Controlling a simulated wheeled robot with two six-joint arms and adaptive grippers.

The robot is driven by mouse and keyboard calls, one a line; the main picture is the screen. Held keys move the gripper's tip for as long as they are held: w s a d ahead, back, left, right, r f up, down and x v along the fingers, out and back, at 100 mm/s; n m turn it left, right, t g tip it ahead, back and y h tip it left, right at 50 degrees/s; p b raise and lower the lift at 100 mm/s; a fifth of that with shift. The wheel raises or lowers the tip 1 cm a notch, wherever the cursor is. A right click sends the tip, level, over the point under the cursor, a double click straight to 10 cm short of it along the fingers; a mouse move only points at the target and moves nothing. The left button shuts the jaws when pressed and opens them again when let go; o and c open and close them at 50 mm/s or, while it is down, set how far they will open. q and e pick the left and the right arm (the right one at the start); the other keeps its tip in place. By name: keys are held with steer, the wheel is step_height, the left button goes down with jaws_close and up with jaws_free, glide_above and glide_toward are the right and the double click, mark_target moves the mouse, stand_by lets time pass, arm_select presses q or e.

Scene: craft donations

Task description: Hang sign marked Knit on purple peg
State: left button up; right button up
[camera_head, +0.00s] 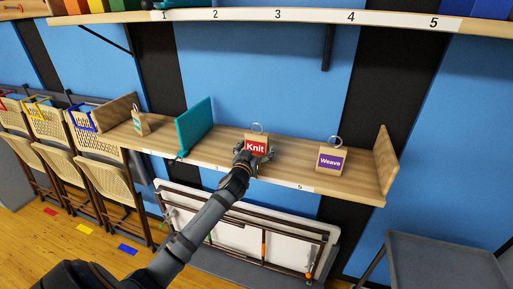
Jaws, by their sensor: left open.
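The Knit sign (256,147) stands upright on the wooden shelf (222,156). It has a red label with white lettering and a metal ring on top. My left gripper (246,157) is open, in front of the sign's lower left part and very close to it. I cannot tell whether the fingers touch the sign or lie around it. My left arm reaches up from the bottom left. I cannot make out a purple peg in this view. My right gripper is not in view.
A Weave sign (331,161) with a purple label and ring stands to the right. A teal divider (196,127) and a small green-labelled sign (140,122) stand to the left. A numbered upper shelf (315,17) runs overhead. A grey cart (440,262) stands at lower right.

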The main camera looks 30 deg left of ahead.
mark_target(255, 141)
arm_select(q)
steer(key=c, duration=0.9)
steer(key=shift+r+p, duration=1.15)
steer(key=shift+r, duration=0.4)
steer(key=shift+s+f, duration=0.15)
steer(key=shift+s, duration=0.2)
steer(key=b+v, duration=0.1)
steer(key=v, duration=0.6)
steer(key=p+v, duration=0.2)
steer(key=v, duration=0.6)
steer(key=shift+s+p, duration=0.25)
steer(key=shift+p, duration=0.05)
